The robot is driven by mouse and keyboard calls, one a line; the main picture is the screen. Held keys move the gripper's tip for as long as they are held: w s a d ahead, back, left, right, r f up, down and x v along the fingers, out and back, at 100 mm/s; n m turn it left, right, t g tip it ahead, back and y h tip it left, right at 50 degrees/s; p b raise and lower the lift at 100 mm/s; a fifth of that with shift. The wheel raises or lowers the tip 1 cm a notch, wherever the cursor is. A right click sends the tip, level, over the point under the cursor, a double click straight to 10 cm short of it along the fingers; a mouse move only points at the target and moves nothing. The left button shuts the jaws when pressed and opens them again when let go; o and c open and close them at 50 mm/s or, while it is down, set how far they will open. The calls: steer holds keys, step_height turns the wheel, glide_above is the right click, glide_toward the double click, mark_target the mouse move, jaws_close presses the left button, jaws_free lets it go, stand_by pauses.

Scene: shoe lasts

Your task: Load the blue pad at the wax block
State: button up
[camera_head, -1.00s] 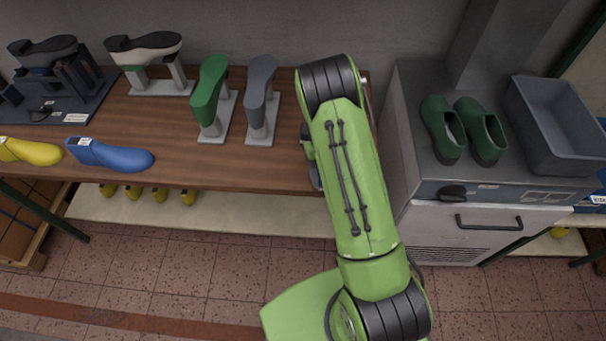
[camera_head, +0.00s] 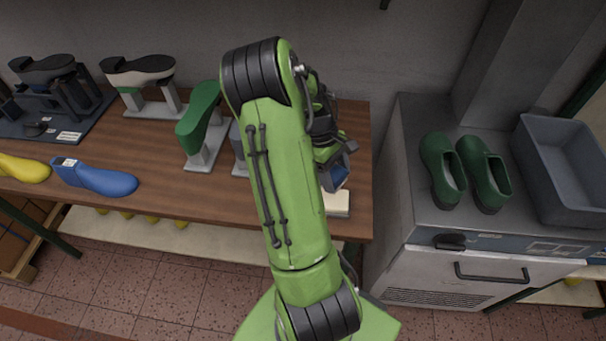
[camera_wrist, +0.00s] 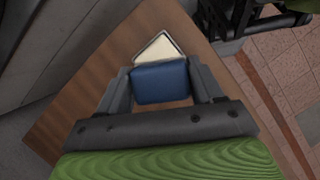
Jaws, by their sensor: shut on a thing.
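The blue pad (camera_wrist: 160,82) is held between the two fingers of my gripper (camera_wrist: 160,84) in the wrist view. It also shows as a small blue face under my gripper in the head view (camera_head: 337,174). The wax block (camera_head: 337,203) is a pale cream slab at the right front end of the wooden bench. In the wrist view the cream block (camera_wrist: 158,47) shows just beyond the pad and is partly covered by it. I cannot tell whether the pad touches the block.
Green and grey lasts on stands (camera_head: 202,125) are left of my arm, the grey one mostly hidden. Blue (camera_head: 95,178) and yellow lasts lie further left. A grey cabinet (camera_head: 408,165) with green clogs (camera_head: 485,172) stands right, beyond a gap. The bench front between is clear.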

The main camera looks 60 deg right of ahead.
steer(key=shift+f, duration=0.25)
step_height(320, 180, down, 5)
steer(key=b, duration=0.5)
steer(key=shift+f+b, duration=0.2)
steer(key=shift+b, duration=0.15)
steer(key=shift+s+a+f, duration=0.1)
steer(key=shift+f, duration=0.45)
stand_by(1.2)
step_height(320, 180, up, 7)
steer(key=p, duration=0.6)
steer(key=shift+r, duration=0.15)
